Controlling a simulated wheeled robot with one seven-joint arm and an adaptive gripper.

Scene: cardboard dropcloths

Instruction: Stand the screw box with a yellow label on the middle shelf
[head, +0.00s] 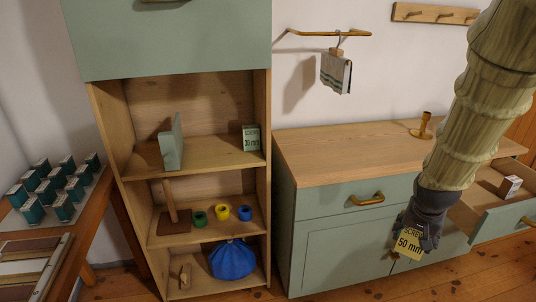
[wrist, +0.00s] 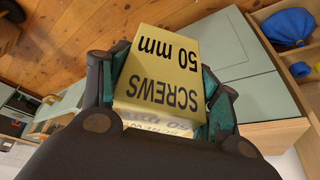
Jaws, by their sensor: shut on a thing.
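The screw box with a yellow label reading "SCREWS 50 mm" (head: 407,244) is held in my gripper (head: 420,222), in front of the green cabinet. In the wrist view the box (wrist: 165,70) sits between the two fingers, its yellow label facing the camera and its lettering upside down. The middle shelf (head: 190,238) of the open shelf unit is to the left of my gripper. It bears a wooden stand (head: 172,215) at left and green (head: 200,219), yellow (head: 222,212) and blue (head: 244,213) rings.
The top shelf holds a grey-green upright panel (head: 171,145) and a green-labelled 30 mm screw box (head: 251,139). A blue bag (head: 232,260) lies on the bottom shelf. An open drawer (head: 500,215) with a small box (head: 509,187) is at right. A brass candlestick (head: 423,126) stands on the cabinet top.

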